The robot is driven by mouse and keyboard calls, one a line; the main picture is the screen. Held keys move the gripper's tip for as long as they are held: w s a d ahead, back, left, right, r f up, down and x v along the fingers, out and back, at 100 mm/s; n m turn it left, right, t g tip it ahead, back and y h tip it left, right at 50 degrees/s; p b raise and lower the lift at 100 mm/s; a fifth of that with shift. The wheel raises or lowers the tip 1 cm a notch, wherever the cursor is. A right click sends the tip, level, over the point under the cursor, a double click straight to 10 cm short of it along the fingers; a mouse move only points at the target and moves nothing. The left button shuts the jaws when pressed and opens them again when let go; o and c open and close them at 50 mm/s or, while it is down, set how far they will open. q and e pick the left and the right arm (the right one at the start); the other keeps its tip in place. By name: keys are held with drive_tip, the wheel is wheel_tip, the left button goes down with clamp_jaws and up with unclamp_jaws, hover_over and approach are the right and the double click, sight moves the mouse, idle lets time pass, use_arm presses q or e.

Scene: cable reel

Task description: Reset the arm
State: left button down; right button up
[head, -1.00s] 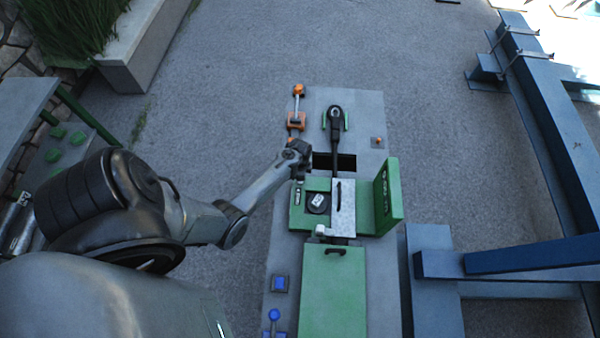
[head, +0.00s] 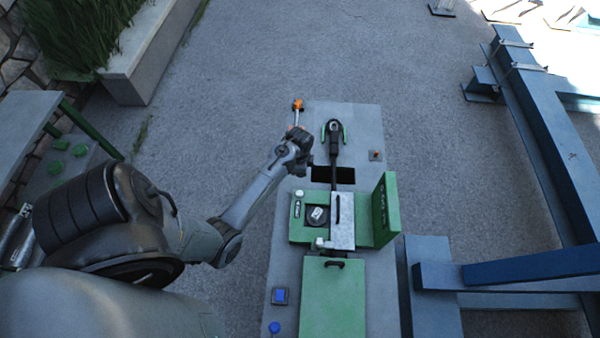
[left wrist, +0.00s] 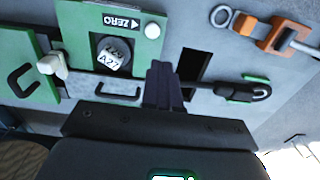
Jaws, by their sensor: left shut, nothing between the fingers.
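My left arm reaches in from the left in the head view. Its gripper (head: 299,137) is over the left side of the grey panel, hiding most of an orange-handled clamp (head: 297,104). In the left wrist view the fingers (left wrist: 164,86) are together and empty, in front of the panel near a dark slot. The clamp also shows there at the upper right (left wrist: 284,36), apart from the fingers. My right gripper is in neither view.
The grey panel (head: 357,110) carries a black lever (head: 334,132), a green housing (head: 384,212) with a dial (head: 317,216) and silver plate (head: 342,228), and a green lid (head: 333,300). A blue frame (head: 545,110) stands at the right. Open floor lies beyond the panel.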

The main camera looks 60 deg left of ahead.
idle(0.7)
use_arm(q)
drive_tip(key=s+d+f+m+g+p, duration=0.1)
drive_tip(key=s+d+f+g, duration=0.15)
drive_tip(key=s, duration=0.65)
drive_tip(key=s+d+r+m+t+y+p, duration=0.1)
drive_tip(key=s+d+r+m+y, duration=0.15)
drive_tip(key=s+d, duration=0.2)
drive_tip(key=w+d+r+n+t+h, duration=0.1)
drive_tip(key=d+r+n+t+h, duration=0.2)
drive_tip(key=d+r, duration=1.4)
drive_tip(key=r+n+t+p, duration=0.1)
drive_tip(key=r+n+t, duration=0.1)
drive_tip(key=n, duration=0.2)
drive_tip(key=shift+w+d, duration=0.15)
drive_tip(key=shift+d, duration=0.05)
drive_tip(key=shift+n, duration=0.25)
